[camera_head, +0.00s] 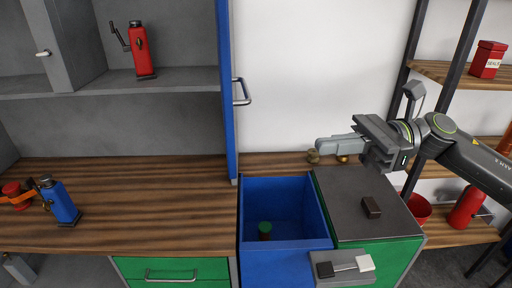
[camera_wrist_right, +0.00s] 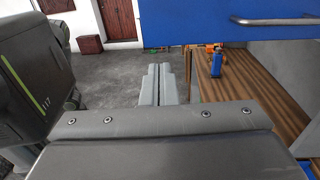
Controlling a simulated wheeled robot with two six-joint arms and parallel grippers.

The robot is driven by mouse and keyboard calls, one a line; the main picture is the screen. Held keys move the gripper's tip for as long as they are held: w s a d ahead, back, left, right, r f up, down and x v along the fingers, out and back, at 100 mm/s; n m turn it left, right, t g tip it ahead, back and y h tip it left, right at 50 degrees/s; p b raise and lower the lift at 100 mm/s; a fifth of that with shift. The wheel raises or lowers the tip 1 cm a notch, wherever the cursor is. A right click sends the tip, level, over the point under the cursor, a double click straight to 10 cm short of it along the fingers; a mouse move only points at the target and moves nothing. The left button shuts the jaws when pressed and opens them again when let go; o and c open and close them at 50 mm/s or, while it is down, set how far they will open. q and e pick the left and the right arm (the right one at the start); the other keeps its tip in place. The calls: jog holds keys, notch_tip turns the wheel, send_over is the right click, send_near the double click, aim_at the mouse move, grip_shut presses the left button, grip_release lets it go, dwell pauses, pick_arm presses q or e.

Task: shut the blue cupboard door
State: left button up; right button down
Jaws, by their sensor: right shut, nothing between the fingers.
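The blue cupboard door (camera_head: 226,60) stands open, swung out toward me and seen nearly edge-on at the right side of the grey cupboard (camera_head: 60,125). Its metal handle (camera_head: 241,92) sticks out to the right. In the right wrist view, the door (camera_wrist_right: 190,24) spans the top right with its handle (camera_wrist_right: 280,20). My right gripper (camera_head: 319,146) is shut and empty, right of the door and apart from it, above the counter, pointing left. Its fingers also show in the right wrist view (camera_wrist_right: 159,76). My left gripper is not in view.
A blue drawer (camera_head: 283,184) is pulled out below the door, with a green-topped piece (camera_head: 264,228) inside. A red dynamo (camera_head: 142,52) stands on the cupboard shelf, and a blue one (camera_head: 60,202) on the wooden counter (camera_head: 150,225). A shelf rack (camera_head: 450,70) stands at right.

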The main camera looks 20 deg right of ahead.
jog(key=w+a+p, duration=0.2)
jog(key=a+p, duration=0.4)
jog(key=a, duration=0.6)
jog(key=shift+a, duration=0.2)
jog(key=shift+w+r, duration=0.1)
dwell(0.7)
